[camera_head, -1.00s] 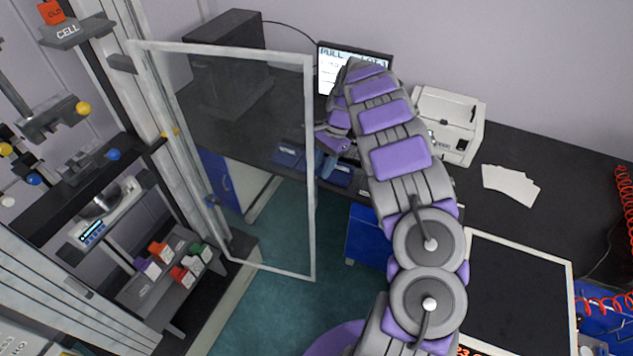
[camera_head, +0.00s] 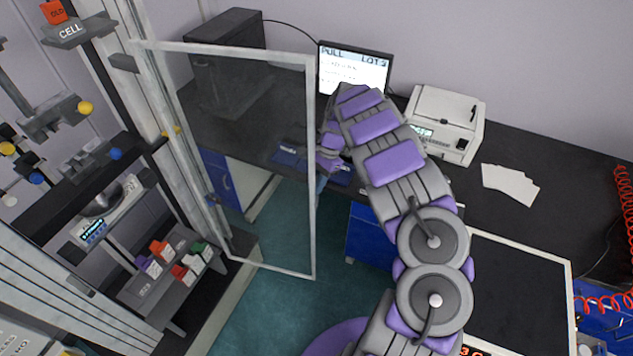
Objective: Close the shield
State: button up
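The shield (camera_head: 312,200) is a clear panel in a pale grey frame, hinged at its left on the upright of the test machine (camera_head: 150,110). It stands swung open, out to the right of the machine. My arm reaches up from the bottom right and bends toward the shield's free edge. My gripper (camera_head: 323,180) is just right of that edge, mostly hidden behind my purple and grey arm links. I cannot tell whether it touches the frame or whether its fingers are open.
A dark desk (camera_head: 560,190) runs along the wall with a monitor (camera_head: 355,70), a white printer (camera_head: 445,122) and paper cards (camera_head: 510,184). A shelf with coloured boxes (camera_head: 170,265) stands inside the machine. Teal floor (camera_head: 290,310) is clear below the shield.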

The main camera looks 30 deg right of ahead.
grip_shut()
jog(key=shift+s, duration=0.15)
dwell(0.4)
